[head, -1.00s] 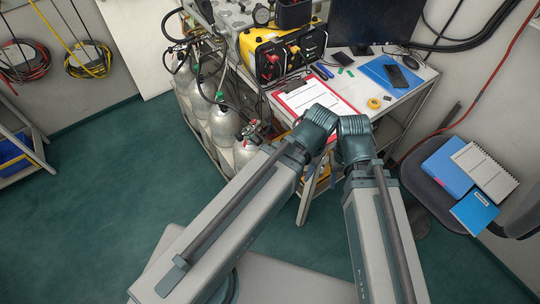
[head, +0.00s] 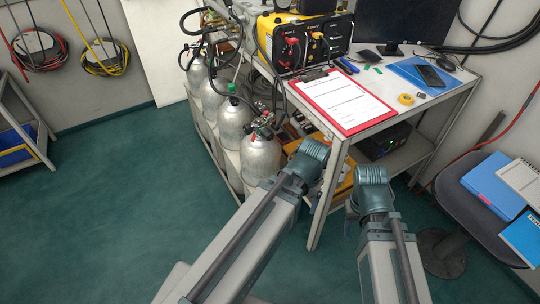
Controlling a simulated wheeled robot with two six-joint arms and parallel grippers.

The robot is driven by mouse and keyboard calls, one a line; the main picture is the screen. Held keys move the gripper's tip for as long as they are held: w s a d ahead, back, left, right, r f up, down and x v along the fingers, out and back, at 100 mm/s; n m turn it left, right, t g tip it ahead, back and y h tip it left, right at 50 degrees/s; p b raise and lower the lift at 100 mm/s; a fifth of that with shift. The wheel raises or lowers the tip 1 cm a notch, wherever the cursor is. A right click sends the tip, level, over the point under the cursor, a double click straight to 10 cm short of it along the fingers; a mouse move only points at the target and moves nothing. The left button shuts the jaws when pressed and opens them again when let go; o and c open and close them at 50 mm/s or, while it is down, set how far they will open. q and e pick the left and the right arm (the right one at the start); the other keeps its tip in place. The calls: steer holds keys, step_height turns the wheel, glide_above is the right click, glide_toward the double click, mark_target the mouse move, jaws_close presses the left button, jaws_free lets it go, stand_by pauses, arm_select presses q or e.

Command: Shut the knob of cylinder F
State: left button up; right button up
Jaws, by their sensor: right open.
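Several silver gas cylinders stand in a row at the left side of the desk. The nearest cylinder (head: 260,158) has a valve with black and red parts (head: 262,125) and a hose on top. The one behind it (head: 233,122) has a green knob (head: 231,88). I cannot read any letters, so I cannot tell which is cylinder F. My left arm reaches up beside the nearest cylinder; its gripper is hidden. Little of my right gripper (head: 352,209) shows, below the right arm's joint; it is open and apart from the cylinders.
The desk holds a red clipboard (head: 343,101), a yellow panel box (head: 300,42), a monitor (head: 402,22) and yellow tape (head: 406,99). A chair (head: 455,195) with folders stands at the right. The green floor (head: 120,190) at the left is clear.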

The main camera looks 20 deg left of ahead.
arm_select(q)
steer(key=w+a+f+n+t+y+b, duration=0.1)
steer(key=w+a+f+n+b, duration=0.3)
steer(key=f+b, duration=0.75)
steer(key=w+a+f+n+y+b, duration=0.15)
steer(key=a+f+b, duration=0.35)
steer(key=f+b, duration=0.7)
steer(key=w+r+n+t+y, duration=0.4)
steer(key=w+r+n+y, duration=0.2)
steer(key=r+n, duration=0.2)
steer(key=w+r+n+t+y, duration=0.4)
steer(key=w+r+n+y, duration=0.2)
steer(key=r, duration=0.5)
steer(key=shift+w+a+r+n+t, duration=0.15)
steer(key=shift+w+a+n+t, duration=0.15)
steer(key=shift+n, duration=0.95)
